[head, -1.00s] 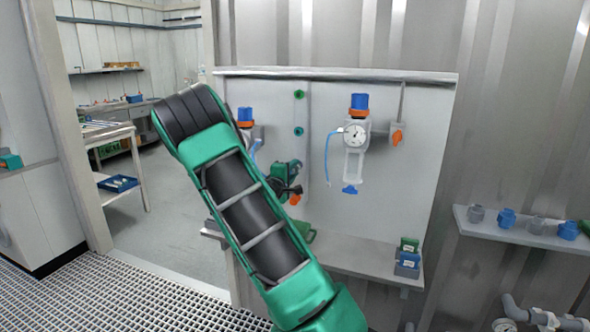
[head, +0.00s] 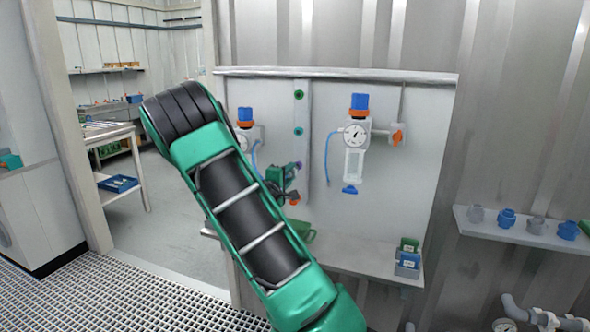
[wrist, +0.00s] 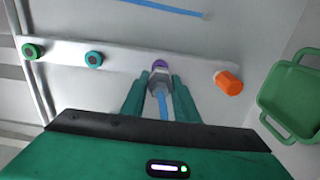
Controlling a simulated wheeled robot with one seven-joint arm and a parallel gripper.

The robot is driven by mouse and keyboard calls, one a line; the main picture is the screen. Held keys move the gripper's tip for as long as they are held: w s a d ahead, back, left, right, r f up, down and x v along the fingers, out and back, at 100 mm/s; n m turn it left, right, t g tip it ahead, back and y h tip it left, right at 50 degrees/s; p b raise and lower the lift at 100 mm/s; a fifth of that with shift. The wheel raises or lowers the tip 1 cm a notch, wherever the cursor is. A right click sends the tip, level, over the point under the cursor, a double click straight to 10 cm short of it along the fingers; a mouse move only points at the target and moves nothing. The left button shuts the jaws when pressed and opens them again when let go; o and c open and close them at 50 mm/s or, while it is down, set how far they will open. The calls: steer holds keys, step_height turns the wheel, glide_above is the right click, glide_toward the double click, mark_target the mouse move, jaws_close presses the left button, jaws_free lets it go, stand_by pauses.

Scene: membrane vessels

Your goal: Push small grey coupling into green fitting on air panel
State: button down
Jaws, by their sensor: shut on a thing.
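My gripper (wrist: 158,92) is shut on the small grey coupling (wrist: 159,79), which has a blue tube (wrist: 163,106) on its near end. In the head view my gripper (head: 284,180) is low at the panel's fitting strip, and the coupling cannot be made out. The coupling's far end lines up with a purple fitting (wrist: 160,64); whether they touch I cannot tell. The green fitting (wrist: 33,51) is at the far left of the strip in the wrist view, and at its top in the head view (head: 299,95). A teal fitting (wrist: 94,58) sits between green and purple.
An orange part (wrist: 229,82) is right of the gripper in the wrist view. A green bin (wrist: 292,92) is further right. A gauge unit (head: 356,134) with a hanging blue tube (head: 328,158) is right of the strip. A shelf (head: 350,258) runs below the panel (head: 410,180).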

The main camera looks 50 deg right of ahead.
steer(key=shift+v, duration=1.2)
steer(key=shift+s, duration=0.1)
